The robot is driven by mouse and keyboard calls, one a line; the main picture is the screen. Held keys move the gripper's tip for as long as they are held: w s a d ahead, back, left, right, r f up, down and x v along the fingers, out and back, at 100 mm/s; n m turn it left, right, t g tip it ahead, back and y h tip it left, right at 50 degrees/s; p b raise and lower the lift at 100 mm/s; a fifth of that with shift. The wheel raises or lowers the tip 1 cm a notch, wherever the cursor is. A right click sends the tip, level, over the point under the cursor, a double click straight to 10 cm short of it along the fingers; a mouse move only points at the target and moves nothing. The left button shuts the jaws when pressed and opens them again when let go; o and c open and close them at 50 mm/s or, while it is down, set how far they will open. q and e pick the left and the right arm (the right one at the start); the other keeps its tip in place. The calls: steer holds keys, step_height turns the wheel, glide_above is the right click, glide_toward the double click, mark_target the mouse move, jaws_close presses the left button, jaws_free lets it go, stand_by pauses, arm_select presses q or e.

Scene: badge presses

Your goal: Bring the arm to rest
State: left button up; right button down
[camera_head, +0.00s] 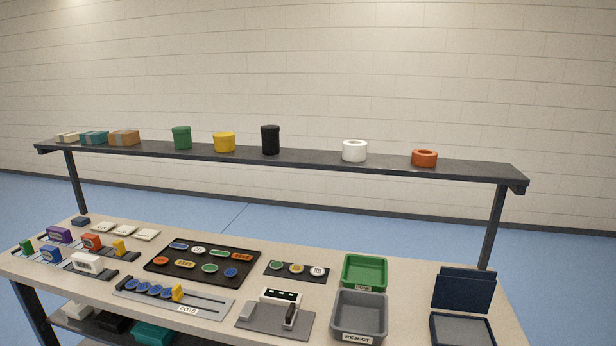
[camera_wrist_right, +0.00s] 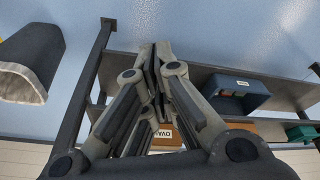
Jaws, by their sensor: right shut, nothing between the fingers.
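My right gripper (camera_wrist_right: 152,62) shows in the right wrist view, with its fingers drawn together and nothing between them. It points at the structure of the bench and its lower shelf, and touches nothing that I can see. Neither gripper shows in the head view, and my left gripper is in no view. In the head view the worktable (camera_head: 400,300) stands ahead with its badge presses and trays, and no arm is over it.
A raised shelf (camera_head: 320,160) with tubs and rolls spans the table. A green tray (camera_head: 364,258), a grey reject tray (camera_head: 345,318) and a black badge tray (camera_head: 204,265) are on the table. In the wrist view a dark blue bin (camera_wrist_right: 236,93) sits on a shelf.

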steer(key=s+f+g, duration=0.1)
steer(key=s+f, duration=0.2)
steer(key=f, duration=0.7)
steer(key=s+f, duration=0.3)
steer(key=f, duration=0.8)
steer(key=s+d+f+g, duration=0.1)
steer(key=s+d+f, duration=0.2)
steer(key=s+f, duration=0.7)
steer(key=s, duration=0.4)
steer(key=shift+d+f, duration=0.15)
steer(key=shift+f, duration=0.25)
